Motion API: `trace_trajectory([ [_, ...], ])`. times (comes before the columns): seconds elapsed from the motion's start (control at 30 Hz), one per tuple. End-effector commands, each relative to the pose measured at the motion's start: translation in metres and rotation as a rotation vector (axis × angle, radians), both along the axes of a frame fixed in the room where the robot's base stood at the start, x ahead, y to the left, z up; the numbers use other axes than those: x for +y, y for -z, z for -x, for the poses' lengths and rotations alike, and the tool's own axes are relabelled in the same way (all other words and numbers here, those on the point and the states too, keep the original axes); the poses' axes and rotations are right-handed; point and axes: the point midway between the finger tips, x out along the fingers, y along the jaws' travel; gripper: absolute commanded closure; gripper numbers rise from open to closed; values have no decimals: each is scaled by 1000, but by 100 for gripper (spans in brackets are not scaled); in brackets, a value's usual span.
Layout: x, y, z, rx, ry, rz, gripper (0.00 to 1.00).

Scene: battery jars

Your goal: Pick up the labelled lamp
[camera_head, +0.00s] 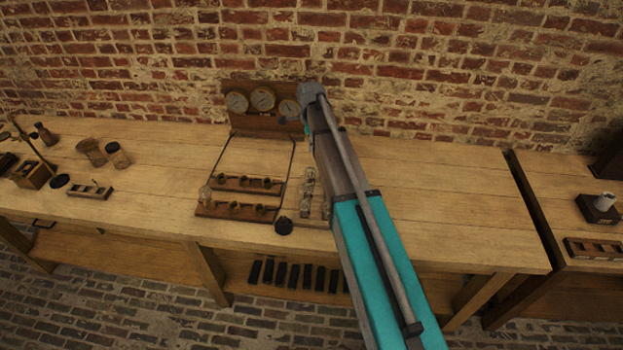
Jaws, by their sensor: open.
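Several small clear glass lamps (309,174) stand in a column on a narrow wooden strip, just left of my arm. Another glass lamp (206,194) sits at the left end of the wooden socket racks (236,211), on the same bench. The lamps are too small here to tell which one bears a label. My arm reaches up from the lower right across the bench and hides part of the strip's right side. My gripper cannot be made out; it is hidden behind the arm or out of view.
A wooden gauge panel (245,120) stands at the bench's back. A black round object (284,226) lies at the front edge. Jars (117,155) and small apparatus are at left. The bench (430,200) is clear right of my arm. Dark blocks (293,276) line the lower shelf.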

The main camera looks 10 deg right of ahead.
Motion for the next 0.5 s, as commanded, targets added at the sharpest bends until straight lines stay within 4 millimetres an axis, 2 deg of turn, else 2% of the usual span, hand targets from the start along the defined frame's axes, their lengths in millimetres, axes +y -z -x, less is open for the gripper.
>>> trace_trajectory([
  [0.27,-1,1,0,0,-1,0,0],
  [0.5,-1,10,1,0,-2,0,0],
])
